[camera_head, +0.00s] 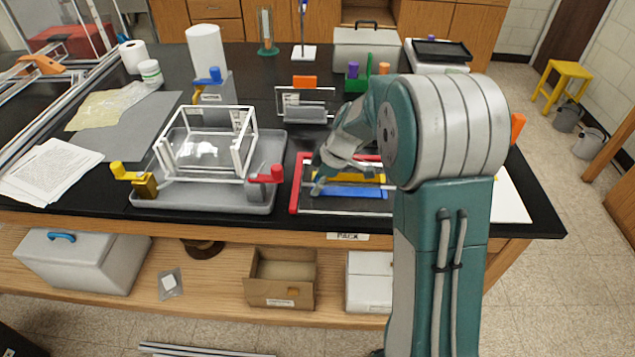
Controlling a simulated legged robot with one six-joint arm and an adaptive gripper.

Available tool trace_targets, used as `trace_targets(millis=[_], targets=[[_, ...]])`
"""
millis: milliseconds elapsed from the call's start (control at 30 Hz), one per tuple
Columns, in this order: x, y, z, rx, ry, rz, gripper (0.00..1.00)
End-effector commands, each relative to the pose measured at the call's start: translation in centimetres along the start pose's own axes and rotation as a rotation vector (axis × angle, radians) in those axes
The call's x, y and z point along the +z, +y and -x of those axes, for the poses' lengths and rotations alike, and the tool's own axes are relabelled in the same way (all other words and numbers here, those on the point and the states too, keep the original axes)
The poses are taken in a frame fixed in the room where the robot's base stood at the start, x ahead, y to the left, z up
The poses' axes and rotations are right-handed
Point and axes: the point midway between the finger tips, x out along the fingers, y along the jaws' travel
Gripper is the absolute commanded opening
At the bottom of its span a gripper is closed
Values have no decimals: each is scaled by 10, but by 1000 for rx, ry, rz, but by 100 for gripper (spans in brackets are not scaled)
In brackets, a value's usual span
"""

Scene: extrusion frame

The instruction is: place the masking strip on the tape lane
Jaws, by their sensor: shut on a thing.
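My gripper (319,184) is low over the left part of a framed rack (294,197) with a red left side and red back bar. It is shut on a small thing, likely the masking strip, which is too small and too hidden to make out. Inside the rack lie a yellow bar (366,179) and a blue bar (358,192), one in front of the other. Which part is the tape lane I cannot tell. My arm hides the rack's right end. Whether the held thing touches the rack is unclear.
Left of the rack, a grey tray (262,205) holds a white extrusion frame (205,180) with yellow and red clamps. A small clear-panelled stand (306,117) with an orange top is behind the rack. The black bench's front edge is close, with a label (347,236) below the rack.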

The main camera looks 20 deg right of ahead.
Motion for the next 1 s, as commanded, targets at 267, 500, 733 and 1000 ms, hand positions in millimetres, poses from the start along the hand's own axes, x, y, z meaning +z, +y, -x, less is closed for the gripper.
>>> trace_targets(millis=[267,500,733,1000], targets=[[1,0,-1,0,0,0,76],[0,0,-1,0,0,0,76],[0,1,23,5,0,0,76],[0,1,80,6,1,-1,76]])
